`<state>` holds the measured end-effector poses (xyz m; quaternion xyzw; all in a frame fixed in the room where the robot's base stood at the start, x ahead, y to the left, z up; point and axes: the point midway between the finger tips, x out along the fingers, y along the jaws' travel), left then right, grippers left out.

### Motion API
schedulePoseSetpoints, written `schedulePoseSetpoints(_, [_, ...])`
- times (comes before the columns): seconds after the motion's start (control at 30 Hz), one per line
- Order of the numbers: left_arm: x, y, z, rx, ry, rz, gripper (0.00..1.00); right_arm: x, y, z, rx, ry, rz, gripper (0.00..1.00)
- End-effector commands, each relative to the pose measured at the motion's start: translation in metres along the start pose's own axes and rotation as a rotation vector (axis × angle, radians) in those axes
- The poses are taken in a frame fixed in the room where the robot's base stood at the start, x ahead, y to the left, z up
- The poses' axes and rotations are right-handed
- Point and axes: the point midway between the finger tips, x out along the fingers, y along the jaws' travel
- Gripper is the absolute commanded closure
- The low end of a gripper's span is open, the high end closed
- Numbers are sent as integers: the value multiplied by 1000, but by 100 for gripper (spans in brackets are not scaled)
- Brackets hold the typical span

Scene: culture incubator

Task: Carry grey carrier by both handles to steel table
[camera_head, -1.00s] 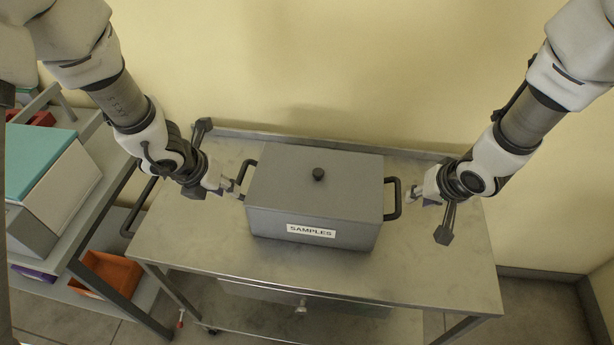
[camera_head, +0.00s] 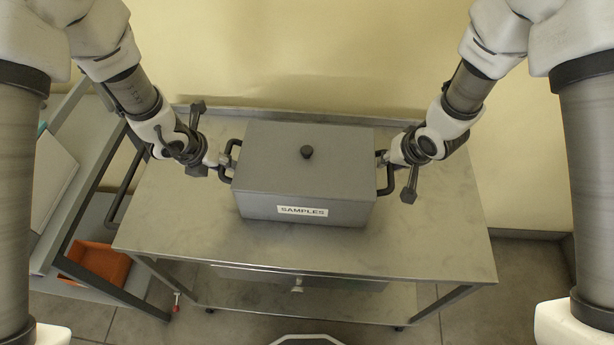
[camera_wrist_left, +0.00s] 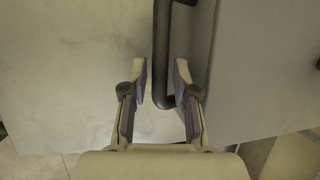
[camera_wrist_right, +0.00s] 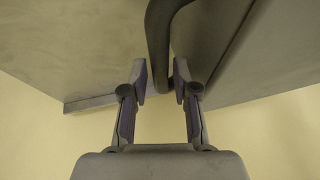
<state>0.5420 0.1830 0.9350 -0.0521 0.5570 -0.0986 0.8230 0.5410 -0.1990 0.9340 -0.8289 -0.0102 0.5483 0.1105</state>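The grey carrier (camera_head: 305,165) is a lidded box with a dark round knob and a SAMPLES label. It stands level on the steel table (camera_head: 430,245). My left gripper (camera_head: 226,163) is at the carrier's left handle (camera_head: 235,147). In the left wrist view its fingers (camera_wrist_left: 160,82) are apart, with the dark handle (camera_wrist_left: 162,50) between or just beyond the tips. My right gripper (camera_head: 384,160) is at the right handle (camera_head: 390,180). In the right wrist view its fingers (camera_wrist_right: 160,82) are apart, with the handle (camera_wrist_right: 157,40) between or just beyond the tips. Neither finger pair visibly clamps.
A grey shelf unit or cart (camera_head: 85,190) stands left of the table, with an orange bin (camera_head: 100,262) low down. A yellow wall (camera_head: 300,60) rises behind the table. The tabletop around the carrier is clear.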

Motion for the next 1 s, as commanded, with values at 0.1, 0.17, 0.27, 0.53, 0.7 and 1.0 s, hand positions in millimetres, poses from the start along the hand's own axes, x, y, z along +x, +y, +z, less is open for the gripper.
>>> schedulePoseSetpoints(0.1, [9, 0, 0, 0, 1, 0, 71, 9, 0, 0, 2, -1, 0, 71])
schedulePoseSetpoints(0.17, [10, 0, 0, -1, 0, 0, 71, 10, 0, 0, 2, 0, 0, 71])
schedulePoseSetpoints(0.27, [10, 0, 0, -1, 0, 0, 71, 10, 0, 0, 1, 1, 0, 71])
schedulePoseSetpoints(0.53, [10, 0, 0, 0, 0, 0, 100, 10, 0, 0, 1, 1, 0, 100])
schedulePoseSetpoints(0.7, [10, 0, 0, 0, 0, 0, 100, 10, 0, 0, 1, 1, 0, 100])
schedulePoseSetpoints(1.0, [-2, -2, 5, 0, -1, 0, 100, -2, -3, -6, 1, 2, 0, 100])
